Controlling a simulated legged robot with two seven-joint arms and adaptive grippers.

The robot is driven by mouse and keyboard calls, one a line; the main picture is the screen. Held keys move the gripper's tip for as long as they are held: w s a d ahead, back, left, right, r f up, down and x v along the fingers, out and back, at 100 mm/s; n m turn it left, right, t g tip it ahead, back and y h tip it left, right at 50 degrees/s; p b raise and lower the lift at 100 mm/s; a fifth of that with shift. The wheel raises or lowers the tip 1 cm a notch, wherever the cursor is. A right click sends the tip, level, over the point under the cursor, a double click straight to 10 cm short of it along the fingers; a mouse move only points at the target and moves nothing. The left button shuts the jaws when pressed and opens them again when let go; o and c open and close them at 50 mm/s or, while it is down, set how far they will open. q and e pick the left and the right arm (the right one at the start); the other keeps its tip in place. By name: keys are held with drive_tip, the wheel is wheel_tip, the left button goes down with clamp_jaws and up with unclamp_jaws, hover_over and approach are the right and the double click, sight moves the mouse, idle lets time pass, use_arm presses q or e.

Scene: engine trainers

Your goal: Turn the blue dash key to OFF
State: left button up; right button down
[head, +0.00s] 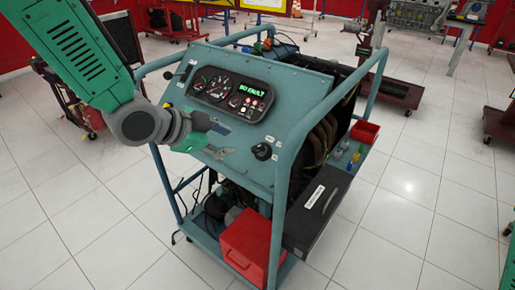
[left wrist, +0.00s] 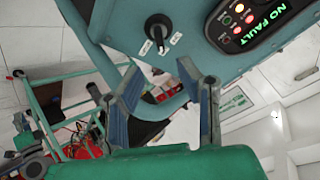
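The dash panel (head: 225,140) of the teal engine trainer slopes up in front of me. A dark rotary switch (head: 262,151) with small white labels sits low on its right side; a black switch with labels also shows at the top of the left wrist view (left wrist: 157,30). I cannot make out a blue key on the panel. My left gripper (head: 220,140) is over the panel, left of the switch, and hides part of it. In the left wrist view its two blue-grey fingers (left wrist: 168,85) are apart with nothing between them.
The gauge cluster (head: 232,95) shows a green NO FAULT display. The teal tube frame (head: 285,190) rises around the panel. A red box (head: 245,245) and a dark case (head: 320,205) sit low on the trainer.

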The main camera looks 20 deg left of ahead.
sight(254, 148)
use_arm(q)
drive_tip(key=b+x, duration=0.1)
drive_tip(key=x, duration=1.1)
drive_tip(key=shift+d, duration=0.1)
clamp_jaws()
